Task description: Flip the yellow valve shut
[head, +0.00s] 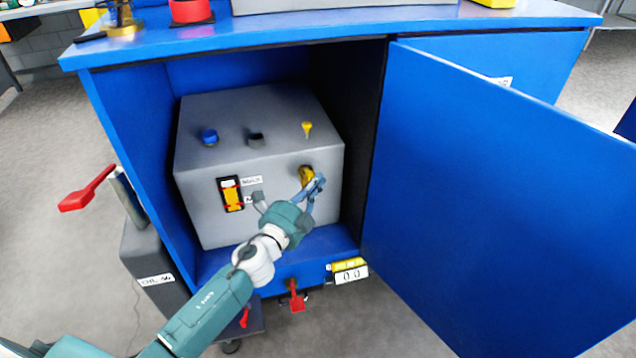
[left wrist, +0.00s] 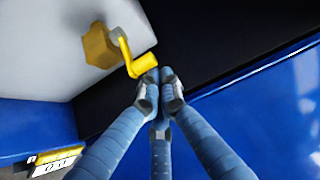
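The yellow valve (head: 307,176) is on the front face of a grey box, near its right edge, inside a blue cabinet. In the left wrist view the yellow valve (left wrist: 98,45) shows a blocky base and a bent crank arm ending in a round knob (left wrist: 142,66). My left gripper (head: 319,184) reaches in from the lower left, its fingers just right of and below the valve. In the left wrist view its fingertips (left wrist: 160,76) are together, right beside the knob; I cannot tell if they touch it. They partly hide the valve in the head view. My right gripper is not in view.
The grey box (head: 250,115) has a blue knob (head: 209,136), a dark knob (head: 256,140) and a small yellow part (head: 307,128) on top, and an orange-yellow switch (head: 232,194) in front. The blue door (head: 490,200) stands open at right. A red lever (head: 88,190) sticks out at left.

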